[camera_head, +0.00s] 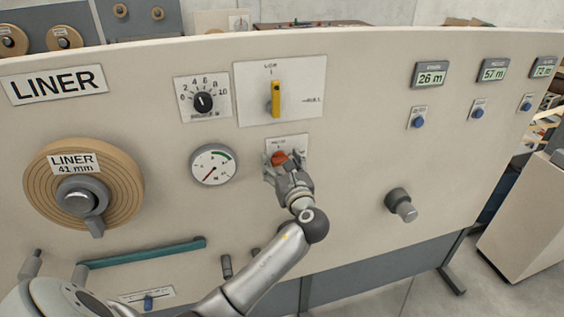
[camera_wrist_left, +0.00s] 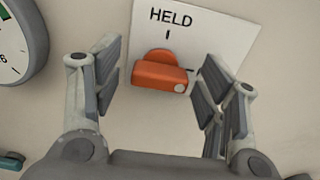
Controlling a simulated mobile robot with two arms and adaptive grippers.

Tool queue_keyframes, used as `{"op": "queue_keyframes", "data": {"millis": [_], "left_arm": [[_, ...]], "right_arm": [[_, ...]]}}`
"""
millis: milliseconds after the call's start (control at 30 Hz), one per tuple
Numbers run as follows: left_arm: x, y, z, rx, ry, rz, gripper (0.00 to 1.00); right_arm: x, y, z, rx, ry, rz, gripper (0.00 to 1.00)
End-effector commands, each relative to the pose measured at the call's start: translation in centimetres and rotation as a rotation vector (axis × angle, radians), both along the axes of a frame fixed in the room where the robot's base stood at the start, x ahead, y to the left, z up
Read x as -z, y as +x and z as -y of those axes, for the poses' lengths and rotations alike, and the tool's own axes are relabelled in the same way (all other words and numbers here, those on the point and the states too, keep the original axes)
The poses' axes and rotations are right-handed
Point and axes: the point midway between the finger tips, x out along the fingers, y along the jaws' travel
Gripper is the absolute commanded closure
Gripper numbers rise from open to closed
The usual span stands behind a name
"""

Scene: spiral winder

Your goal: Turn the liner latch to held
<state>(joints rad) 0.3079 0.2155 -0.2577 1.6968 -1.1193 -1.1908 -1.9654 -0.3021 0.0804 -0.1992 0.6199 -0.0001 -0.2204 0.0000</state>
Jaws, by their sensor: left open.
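The liner latch (camera_head: 278,158) is an orange knob on a small white plate of the cream panel. In the left wrist view the latch (camera_wrist_left: 160,75) has its bar lying roughly level, with a pale dot at its right end. The word HELD (camera_wrist_left: 171,16) and its tick mark are above it on the plate. The bar does not point up at that tick. My left gripper (camera_head: 280,170) is at the latch; in the wrist view its open fingers (camera_wrist_left: 162,85) stand on both sides of the bar, with gaps visible. My right gripper is not in view.
Above the latch is a yellow switch handle (camera_head: 275,98), with a black dial (camera_head: 203,102) to its left. A gauge (camera_head: 214,165) is left of the latch. A liner roll (camera_head: 120,190) is farther left, and a grey knob (camera_head: 401,205) sticks out to the right.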

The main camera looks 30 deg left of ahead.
Motion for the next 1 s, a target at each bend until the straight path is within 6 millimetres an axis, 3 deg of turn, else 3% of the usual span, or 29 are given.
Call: {"op": "queue_keyframes", "data": {"millis": [200,567,1000], "left_arm": [[0.00,0.02,0.01,0.001,0.000,0.000,0.35],[0.01,0.00,0.03,0.000,0.000,0.000,0.79],[0.05,-0.04,0.05,0.001,-0.074,0.087,0.79]], "right_arm": [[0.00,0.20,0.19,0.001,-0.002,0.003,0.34],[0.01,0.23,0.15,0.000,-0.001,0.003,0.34],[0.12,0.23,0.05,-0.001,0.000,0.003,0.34]]}}
